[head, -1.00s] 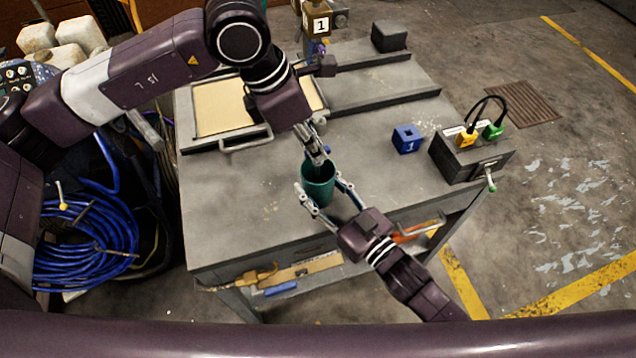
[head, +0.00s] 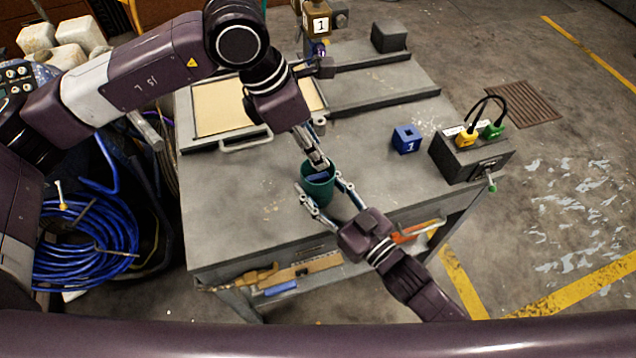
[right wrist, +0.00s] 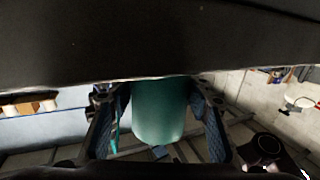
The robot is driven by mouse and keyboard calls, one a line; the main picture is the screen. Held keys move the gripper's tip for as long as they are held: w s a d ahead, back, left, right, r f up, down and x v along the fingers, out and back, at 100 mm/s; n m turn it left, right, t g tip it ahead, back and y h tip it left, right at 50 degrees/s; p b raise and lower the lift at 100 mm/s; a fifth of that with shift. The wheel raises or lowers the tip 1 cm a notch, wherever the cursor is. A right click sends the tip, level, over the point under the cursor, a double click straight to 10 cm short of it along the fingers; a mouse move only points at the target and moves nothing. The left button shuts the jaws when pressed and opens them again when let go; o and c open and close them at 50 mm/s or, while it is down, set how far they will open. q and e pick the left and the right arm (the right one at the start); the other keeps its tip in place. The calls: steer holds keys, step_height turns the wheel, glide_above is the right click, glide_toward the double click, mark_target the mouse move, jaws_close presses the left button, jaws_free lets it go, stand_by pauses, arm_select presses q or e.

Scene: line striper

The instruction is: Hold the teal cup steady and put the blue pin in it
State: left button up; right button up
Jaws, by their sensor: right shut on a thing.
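The teal cup (head: 320,193) stands upright near the front of the grey workbench. My right gripper (head: 324,191) is shut on it, with one finger on each side. In the right wrist view the teal cup (right wrist: 160,112) sits between the two padded fingers of my right gripper (right wrist: 160,125). The blue pin (head: 318,177) shows as a small blue piece inside the cup's mouth. My left gripper (head: 318,162) points down at the cup's mouth, its tips right above the pin. Whether its fingers still touch the pin is too small to tell.
A dark box with yellow and green plugs (head: 470,155) stands at the right edge. A framed tray with a handle (head: 215,105) is at the back left.

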arm_select(q)
steer(key=v, duration=1.1)
steer(key=shift+r, duration=0.25)
arm_select(e)
steer(key=o, duration=1.2)
steer(key=shift+o, duration=0.2)
steer(key=shift+s, duration=0.1)
steer(key=v, duration=1.2)
steer(key=shift+d, duration=0.1)
